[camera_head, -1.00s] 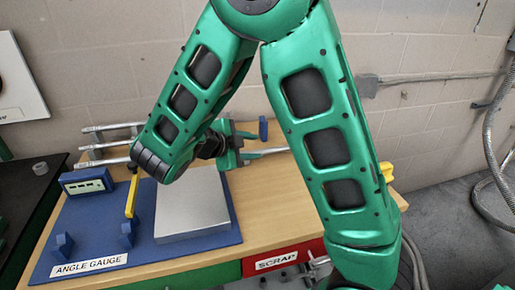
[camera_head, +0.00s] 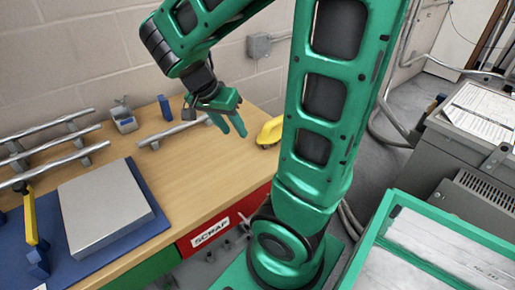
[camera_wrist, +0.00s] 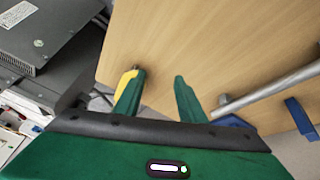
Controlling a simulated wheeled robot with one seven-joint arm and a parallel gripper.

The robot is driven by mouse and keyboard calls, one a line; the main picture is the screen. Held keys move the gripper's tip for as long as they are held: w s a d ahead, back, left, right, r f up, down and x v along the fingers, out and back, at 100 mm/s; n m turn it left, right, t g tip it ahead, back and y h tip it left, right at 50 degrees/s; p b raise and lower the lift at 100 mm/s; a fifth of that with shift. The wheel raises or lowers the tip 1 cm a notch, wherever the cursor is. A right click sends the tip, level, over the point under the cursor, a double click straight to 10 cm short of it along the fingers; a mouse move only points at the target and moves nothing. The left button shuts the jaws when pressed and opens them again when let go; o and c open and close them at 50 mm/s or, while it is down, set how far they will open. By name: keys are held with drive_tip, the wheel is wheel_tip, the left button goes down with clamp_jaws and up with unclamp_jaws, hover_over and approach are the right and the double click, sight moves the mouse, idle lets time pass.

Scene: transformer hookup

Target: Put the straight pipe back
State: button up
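A straight grey pipe (camera_head: 180,132) lies on the wooden bench in the head view, apparently on a small support at its left end. The pipe's near part shows at the right of the wrist view (camera_wrist: 275,88). My gripper (camera_head: 232,126) is just right of the pipe's right end, fingers pointing down. In the wrist view my gripper (camera_wrist: 157,92) is open, with only bare bench between the fingers. The rack (camera_head: 76,132) at the left holds several grey pipes. Whether my fingers touch the lone pipe is not clear in the head view; the wrist view shows them apart.
A yellow object (camera_head: 270,131) stands right of my gripper. A blue block (camera_head: 165,108) and a grey bracket (camera_head: 123,116) stand behind the pipe. The blue gauge board (camera_head: 150,200) with a grey plate (camera_head: 103,205) is at left. A red SCRAP bin (camera_head: 225,222) is below the bench edge.

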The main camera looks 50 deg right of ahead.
drive_tip(key=s+a+n+y, duration=0.2)
drive_tip(key=s+n+y, duration=0.3)
drive_tip(key=s+n, duration=0.3)
drive_tip(key=s, duration=0.4)
drive_tip(key=shift+s+a+r+n+t, duration=0.25)
drive_tip(key=shift+a+r+n+t, duration=0.05)
drive_tip(key=shift+n, duration=0.1)
idle(0.4)
